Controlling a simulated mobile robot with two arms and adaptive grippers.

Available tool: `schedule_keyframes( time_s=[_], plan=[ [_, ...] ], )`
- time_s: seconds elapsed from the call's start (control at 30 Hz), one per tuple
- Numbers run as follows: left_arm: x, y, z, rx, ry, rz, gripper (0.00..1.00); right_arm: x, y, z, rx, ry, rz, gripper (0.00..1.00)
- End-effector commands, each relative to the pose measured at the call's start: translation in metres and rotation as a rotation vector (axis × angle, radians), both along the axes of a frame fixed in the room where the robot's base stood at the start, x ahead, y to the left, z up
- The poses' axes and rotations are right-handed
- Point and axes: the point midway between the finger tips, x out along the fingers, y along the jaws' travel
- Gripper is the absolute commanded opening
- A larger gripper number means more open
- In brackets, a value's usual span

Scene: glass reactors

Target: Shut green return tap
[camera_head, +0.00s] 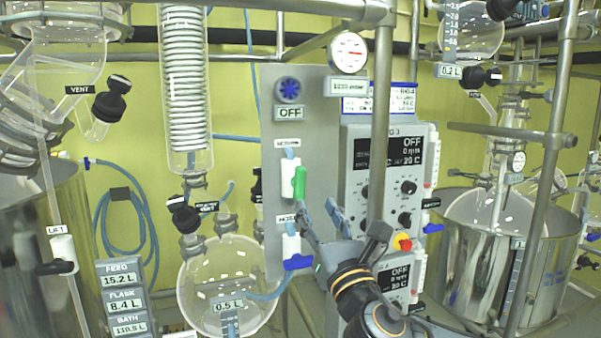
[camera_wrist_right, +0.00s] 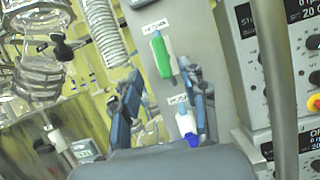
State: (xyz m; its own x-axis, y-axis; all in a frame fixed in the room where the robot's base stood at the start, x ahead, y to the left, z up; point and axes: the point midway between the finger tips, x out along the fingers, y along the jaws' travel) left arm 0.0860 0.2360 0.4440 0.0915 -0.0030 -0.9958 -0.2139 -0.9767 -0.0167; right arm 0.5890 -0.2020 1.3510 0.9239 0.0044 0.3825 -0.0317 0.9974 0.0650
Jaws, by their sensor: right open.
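The green tap handle (camera_head: 300,182) stands upright on a white valve body on the grey panel, left of the control box in the head view. It also shows in the right wrist view (camera_wrist_right: 162,56), long and slightly tilted, above and between my fingers. My right gripper (camera_head: 321,211) is open and empty, just below and to the right of the green handle in the head view. In the wrist view its two blue fingers (camera_wrist_right: 162,76) stand apart, with no contact on the handle visible. The label above the tap is too small to read surely. My left gripper is out of view.
A second tap with a blue handle (camera_head: 298,262) turned sideways sits below on the same panel (camera_head: 270,120). A metal post (camera_head: 381,130) stands in front of the control box (camera_head: 360,190). A round glass flask (camera_head: 225,275) hangs to the lower left.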

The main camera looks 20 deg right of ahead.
Motion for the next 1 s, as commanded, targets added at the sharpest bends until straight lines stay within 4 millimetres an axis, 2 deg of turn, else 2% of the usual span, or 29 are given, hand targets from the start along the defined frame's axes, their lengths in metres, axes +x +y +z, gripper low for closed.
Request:
schedule_keyframes(
  time_s=[0.03,0.3,0.5,0.7,0.97,1.0],
  plan=[
    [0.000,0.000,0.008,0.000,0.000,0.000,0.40,0.010,0.000,0.009,0.001,-0.001,-0.001,0.43],
    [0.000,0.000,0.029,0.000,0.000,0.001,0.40,0.064,0.000,0.031,0.004,0.000,0.000,0.43],
    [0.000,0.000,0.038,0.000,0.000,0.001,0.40,0.092,0.000,0.041,0.005,0.001,0.000,0.43],
    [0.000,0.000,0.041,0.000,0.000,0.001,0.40,0.103,0.001,0.043,0.005,0.001,0.001,0.43],
    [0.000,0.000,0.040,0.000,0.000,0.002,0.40,0.104,0.001,0.043,0.005,0.001,0.002,0.43],
    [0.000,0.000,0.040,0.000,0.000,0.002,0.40,0.104,0.001,0.043,0.005,0.001,0.002,0.37]
  ],
)
